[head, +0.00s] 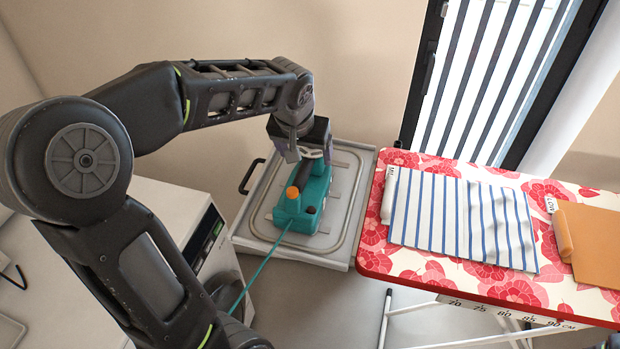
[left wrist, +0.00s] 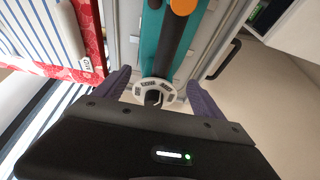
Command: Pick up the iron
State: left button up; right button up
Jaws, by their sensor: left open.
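The teal iron (head: 304,205) with a black handle and an orange knob rests on a light grey tray (head: 344,240) in the head view. Its teal cord runs down to the lower left. My left gripper (head: 304,152) is over the far end of the iron. In the left wrist view, the open purple fingers (left wrist: 158,92) stand on either side of the iron's black handle (left wrist: 171,45) and a white dial, with gaps on both sides. Whether the fingers reach down past the handle is hard to tell. My right gripper is not in view.
The ironing board (head: 375,262) with a red flowered cover stands right of the tray. A striped cloth (head: 460,222) and an orange cloth (head: 592,245) lie on it. A white cabinet (head: 165,200) stands left of the tray, which has a black handle (head: 251,177).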

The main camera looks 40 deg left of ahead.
aim_at(307, 159)
pick_arm(q)
jog(key=shift+x, duration=1.4)
jog(key=shift+r, duration=0.1)
jog(key=shift+w+f+p, duration=0.15)
jog(key=shift+f+p, duration=0.3)
jog(key=shift+p, duration=0.1)
jog(key=p+x, duration=0.1)
jog(key=x, duration=0.3)
jog(key=shift+a+f, duration=0.1)
jog(key=shift+f, duration=0.05)
